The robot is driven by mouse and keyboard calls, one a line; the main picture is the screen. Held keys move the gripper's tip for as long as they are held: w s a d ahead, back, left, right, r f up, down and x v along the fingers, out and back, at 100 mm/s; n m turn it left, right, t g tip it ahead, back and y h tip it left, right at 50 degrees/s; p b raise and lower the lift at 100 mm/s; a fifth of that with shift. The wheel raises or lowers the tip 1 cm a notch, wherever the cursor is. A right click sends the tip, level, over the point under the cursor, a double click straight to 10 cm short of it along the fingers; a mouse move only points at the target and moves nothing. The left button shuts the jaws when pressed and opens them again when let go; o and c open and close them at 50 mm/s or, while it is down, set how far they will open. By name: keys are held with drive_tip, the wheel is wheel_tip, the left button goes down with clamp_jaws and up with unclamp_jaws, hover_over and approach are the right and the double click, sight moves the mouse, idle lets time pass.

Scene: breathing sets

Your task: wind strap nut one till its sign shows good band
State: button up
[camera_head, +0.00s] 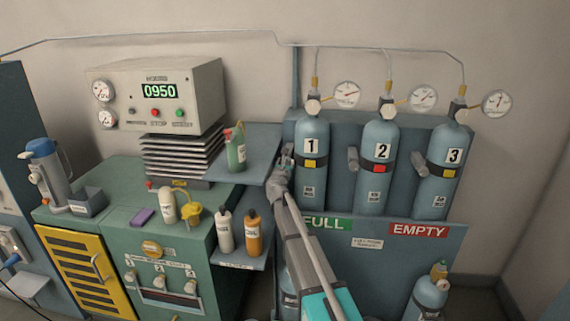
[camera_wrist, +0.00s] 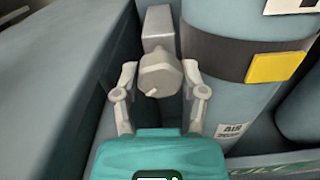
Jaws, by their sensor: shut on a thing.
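Strap nut one (camera_wrist: 158,78) is a grey knob with a pale mark, on a block beside cylinder 1 (camera_head: 311,135). My gripper (camera_wrist: 161,72) is shut on the nut, one finger on each side of it. In the head view my gripper (camera_head: 284,168) is at the left side of cylinder 1 and hides the nut. The dark strap (camera_wrist: 222,55) runs round the cylinder. Its sign (camera_wrist: 274,67) is plain yellow, and it also shows yellow in the head view (camera_head: 310,163).
Cylinder 2 (camera_head: 379,140) has a red sign (camera_head: 379,168), and cylinder 3 (camera_head: 447,145) a yellow one (camera_head: 449,173). Their strap nuts (camera_head: 353,159) (camera_head: 419,164) stick out at their left. A shelf (camera_head: 262,150) with a green bottle (camera_head: 236,150) stands close left of my gripper.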

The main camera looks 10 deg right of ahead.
drive_tip(key=shift+n, duration=0.3)
drive_tip(key=n, duration=0.7)
drive_tip(key=shift+n, duration=0.3)
idle(0.4)
drive_tip(key=o, duration=0.9)
drive_tip(key=shift+c, duration=0.2)
drive_tip(key=v, duration=1.2)
